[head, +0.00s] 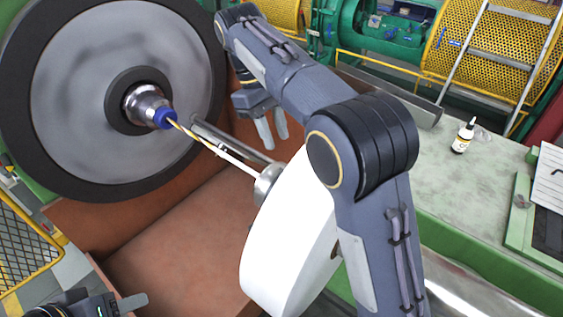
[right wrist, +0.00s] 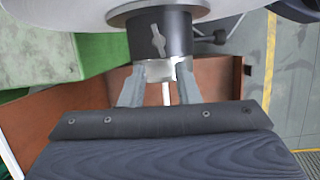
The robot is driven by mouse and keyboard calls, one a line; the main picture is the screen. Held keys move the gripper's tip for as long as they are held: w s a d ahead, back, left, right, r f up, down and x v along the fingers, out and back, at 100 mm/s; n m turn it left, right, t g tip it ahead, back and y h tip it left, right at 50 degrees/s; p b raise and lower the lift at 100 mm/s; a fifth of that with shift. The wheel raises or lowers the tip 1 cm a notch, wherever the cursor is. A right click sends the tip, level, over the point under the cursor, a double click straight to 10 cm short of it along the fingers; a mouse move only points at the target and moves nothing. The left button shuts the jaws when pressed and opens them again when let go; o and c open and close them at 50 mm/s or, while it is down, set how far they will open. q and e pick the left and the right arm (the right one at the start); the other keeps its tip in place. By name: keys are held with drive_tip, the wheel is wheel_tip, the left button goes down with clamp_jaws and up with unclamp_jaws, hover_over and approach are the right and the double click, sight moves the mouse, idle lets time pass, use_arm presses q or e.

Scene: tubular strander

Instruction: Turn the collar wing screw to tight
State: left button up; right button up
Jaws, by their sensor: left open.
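The dark cylindrical collar (right wrist: 174,30) with a silver wing screw (right wrist: 158,40) on its side is at the top of the right wrist view. The screw's wings look nearly upright there. I cannot make out the wing screw in the head view. My right gripper (head: 273,133) is open above the rod, between the grey disc and the white reel. In the right wrist view its fingers (right wrist: 160,85) are spread below the collar, on either side of a bright metal piece; contact is unclear. My left gripper (head: 133,302) is open at the bottom left, partly cut off, away from the collar.
The grey disc (head: 85,90) with a blue-tipped spindle (head: 163,117) stands left of the white reel (head: 290,245). A brown cradle (head: 165,250) lies below. A bench (head: 480,190) with a small bottle (head: 463,137) is at right. Yellow mesh guards stand behind.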

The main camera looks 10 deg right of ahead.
sight(284, 166)
drive_tip(key=f+n, duration=0.1)
drive_tip(key=f, duration=0.1)
drive_tip(key=s+f+n, duration=0.1)
drive_tip(key=f, duration=0.1)
drive_tip(key=s+d+f+b, duration=0.1)
drive_tip(key=f, duration=0.2)
drive_tip(key=shift+d+n+h, duration=0.1)
drive_tip(key=shift+n+h, duration=0.3)
clamp_jaws()
